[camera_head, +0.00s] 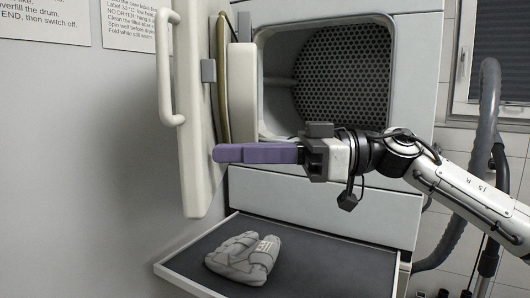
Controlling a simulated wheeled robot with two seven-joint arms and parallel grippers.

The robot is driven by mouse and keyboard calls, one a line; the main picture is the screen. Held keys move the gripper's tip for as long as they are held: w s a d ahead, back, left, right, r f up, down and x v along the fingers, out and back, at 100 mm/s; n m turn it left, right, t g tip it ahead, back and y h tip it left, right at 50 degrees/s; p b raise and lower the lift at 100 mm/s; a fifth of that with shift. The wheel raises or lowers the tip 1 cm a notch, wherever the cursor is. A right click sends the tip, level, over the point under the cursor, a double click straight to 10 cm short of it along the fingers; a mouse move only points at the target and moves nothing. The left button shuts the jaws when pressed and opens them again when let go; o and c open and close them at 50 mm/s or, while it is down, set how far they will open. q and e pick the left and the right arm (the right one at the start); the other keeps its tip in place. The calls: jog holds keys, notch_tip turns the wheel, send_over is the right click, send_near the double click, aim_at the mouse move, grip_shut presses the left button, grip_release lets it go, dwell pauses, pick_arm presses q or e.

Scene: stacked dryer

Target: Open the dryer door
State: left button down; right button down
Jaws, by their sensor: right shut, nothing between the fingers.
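The dryer (430,70) stands ahead, with its drum opening showing a dark perforated back. Its door (193,100) is swung wide open to the left, seen nearly edge-on, with a white bar handle (165,70) on its left side. My right gripper (218,153) comes in from the right across the front of the opening. Its purple fingers are shut with nothing between them. The fingertips overlap the inner side of the door in the picture, below the grey latch block; I cannot tell whether they touch it. My left gripper is not in view.
A pulled-out shelf (335,262) below the opening holds a folded grey cloth (245,257). A wall with printed notices (128,22) is close on the left. A grey hose (489,100) hangs on the right, behind my right arm.

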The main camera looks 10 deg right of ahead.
aim_at(207, 147)
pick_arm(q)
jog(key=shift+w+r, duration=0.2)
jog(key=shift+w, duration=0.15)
pick_arm(e)
jog(key=shift+a, duration=0.3)
